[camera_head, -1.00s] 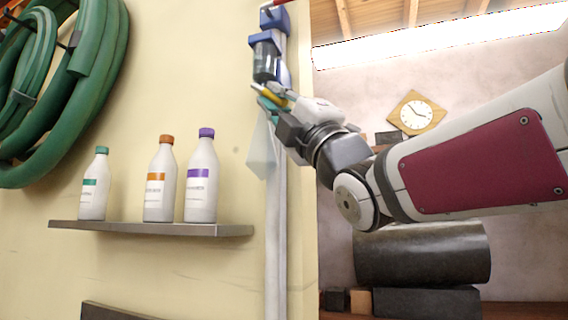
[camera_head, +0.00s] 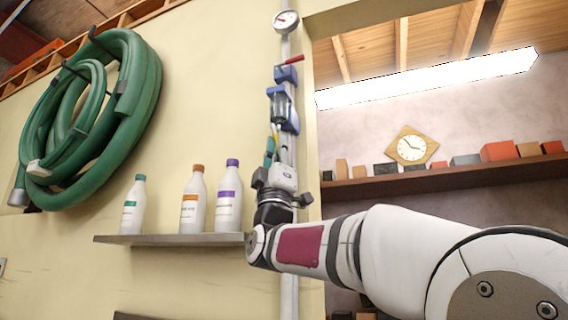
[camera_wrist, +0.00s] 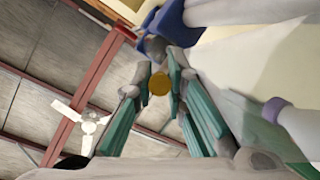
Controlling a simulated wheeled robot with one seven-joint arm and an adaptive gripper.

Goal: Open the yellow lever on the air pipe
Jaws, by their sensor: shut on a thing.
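The air pipe (camera_head: 289,240) runs up the pale wall beside a doorway. The yellow lever (camera_head: 276,129) shows as a small strip below the pipe's blue-and-clear unit, pointing steeply down. My gripper (camera_head: 270,148) reaches up to it from below, with teal fingers on either side. In the wrist view, the lever's round yellow end (camera_wrist: 158,84) sits between the two teal fingers (camera_wrist: 160,85), which are shut on it. The fingers and wrist hide most of the lever in the head view.
A red handle (camera_head: 293,60) and a gauge (camera_head: 286,21) are higher on the pipe. A shelf (camera_head: 170,240) with three bottles stands left of my wrist. A green hose (camera_head: 140,85) hangs farther left. Beyond the doorway, a shelf (camera_head: 440,181) holds boxes and a clock (camera_head: 411,148).

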